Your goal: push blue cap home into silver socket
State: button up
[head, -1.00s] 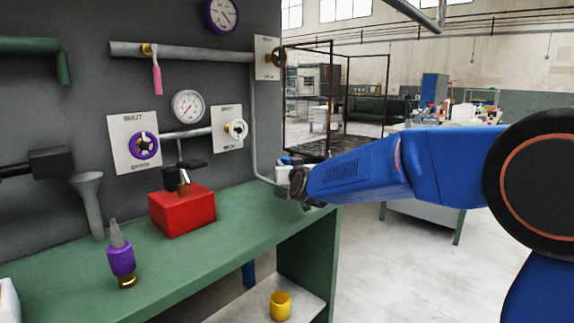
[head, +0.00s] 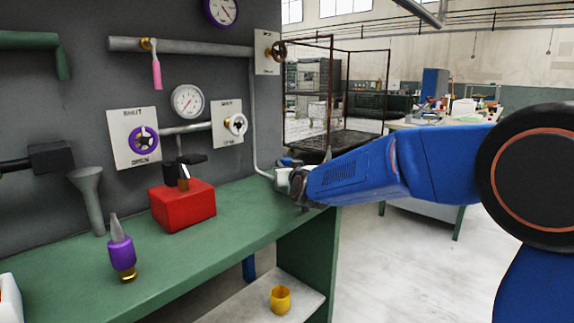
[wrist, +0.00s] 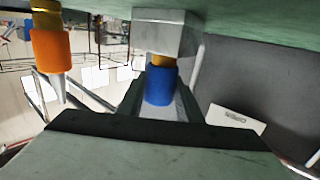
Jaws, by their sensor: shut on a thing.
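The blue cap (wrist: 161,86) is between the jaws of my gripper (wrist: 160,98) in the wrist view, and the jaws are shut on it. A short brass-coloured part (wrist: 163,61) shows between the cap and the silver socket block (wrist: 165,30). The cap is in line with the block; how deep the brass part sits in it is hidden. In the head view, my gripper (head: 297,184) is at the right end of the green bench, beside a pale block (head: 282,180) and a small blue part (head: 289,161).
An orange-bodied part (wrist: 50,50) with a pale tip is left of the cap in the wrist view. On the bench (head: 240,222) are a red box (head: 184,208) and a purple-bodied part (head: 121,254). A yellow cup (head: 280,299) stands on the lower shelf. Pipes and valves line the wall.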

jog(key=o, duration=1.3)
jog(key=shift+f, duration=0.1)
jog(key=v, duration=1.7)
jog(key=shift+s+d, duration=0.1)
jog(key=shift+s, duration=0.1)
jog(key=s+d+f+m+g+h, duration=0.1)
jog(key=s+d+f+g, duration=0.3)
jog(key=s+d, duration=0.6)
jog(key=s+d+f+m+g+h, duration=0.1)
jog(key=s+d+f+g, duration=0.3)
jog(key=s+d+f, duration=0.5)
jog(key=s+d+f+m+g+h, duration=0.1)
jog(key=s+d+f+g+h, duration=0.2)
jog(key=s+d+f, duration=0.3)
jog(key=s+d, duration=0.5)
jog(key=s, duration=0.6)
jog(key=shift+d+f+m+g, duration=0.3)
jog(key=shift+d+g, duration=0.05)
jog(key=shift+g, duration=0.05)
